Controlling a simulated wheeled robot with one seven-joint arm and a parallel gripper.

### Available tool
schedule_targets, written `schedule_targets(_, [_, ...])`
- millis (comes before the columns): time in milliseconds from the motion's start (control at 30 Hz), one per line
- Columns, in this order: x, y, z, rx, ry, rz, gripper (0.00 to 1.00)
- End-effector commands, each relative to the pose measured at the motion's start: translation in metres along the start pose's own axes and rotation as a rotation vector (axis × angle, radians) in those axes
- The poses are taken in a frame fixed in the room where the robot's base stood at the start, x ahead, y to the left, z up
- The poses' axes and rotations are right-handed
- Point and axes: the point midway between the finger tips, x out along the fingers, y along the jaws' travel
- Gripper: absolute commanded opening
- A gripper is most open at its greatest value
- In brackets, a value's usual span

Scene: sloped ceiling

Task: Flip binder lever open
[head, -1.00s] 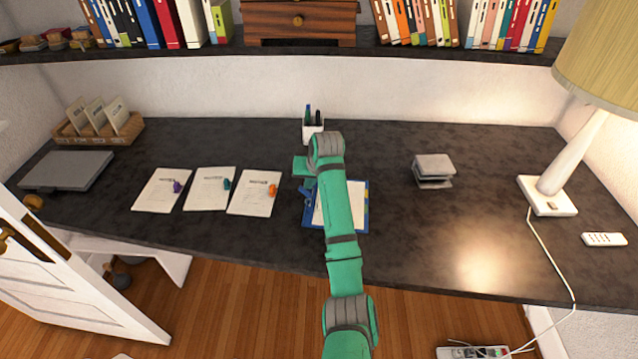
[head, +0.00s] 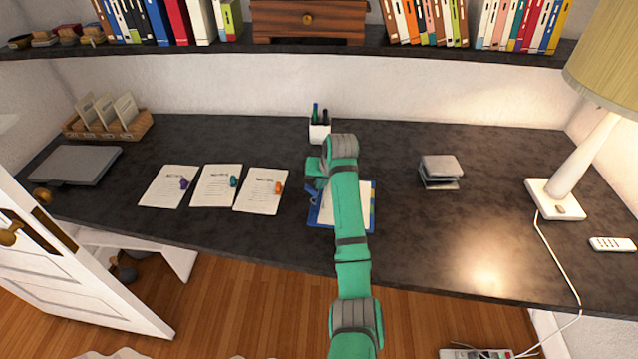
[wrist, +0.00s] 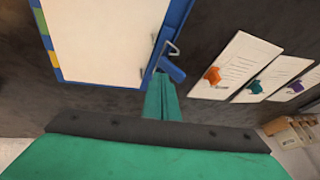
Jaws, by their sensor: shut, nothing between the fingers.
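The blue-edged binder (head: 371,213) lies open on the desk with a white sheet in it, partly covered by my arm in the head view. In the wrist view its white page (wrist: 100,40) fills the upper left. Its blue lever (wrist: 172,69) with a metal wire loop is at the binder's edge, and it also shows in the head view (head: 312,196). My green gripper (wrist: 160,82) is shut and empty, its tips close by the lever. I cannot tell whether they touch it.
Three note sheets (head: 262,190) with coloured clips lie left of the binder. A pen cup (head: 320,132) stands behind my arm.

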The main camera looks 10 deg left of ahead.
Motion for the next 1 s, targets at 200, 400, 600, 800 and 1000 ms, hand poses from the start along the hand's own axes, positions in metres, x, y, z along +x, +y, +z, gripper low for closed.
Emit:
schedule_targets(200, [-0.018, 0.012, -0.005, -0.001, 0.003, 0.0, 0.0])
schedule_targets(400, [-0.053, 0.008, -0.01, -0.008, 0.003, -0.003, 0.0])
schedule_targets(600, [-0.089, -0.009, -0.012, -0.007, 0.003, -0.003, 0.0])
schedule_targets(800, [-0.113, -0.015, -0.013, -0.001, 0.002, 0.0, 0.0])
schedule_targets(1000, [-0.121, -0.023, -0.013, -0.004, 0.0, -0.002, 0.0])
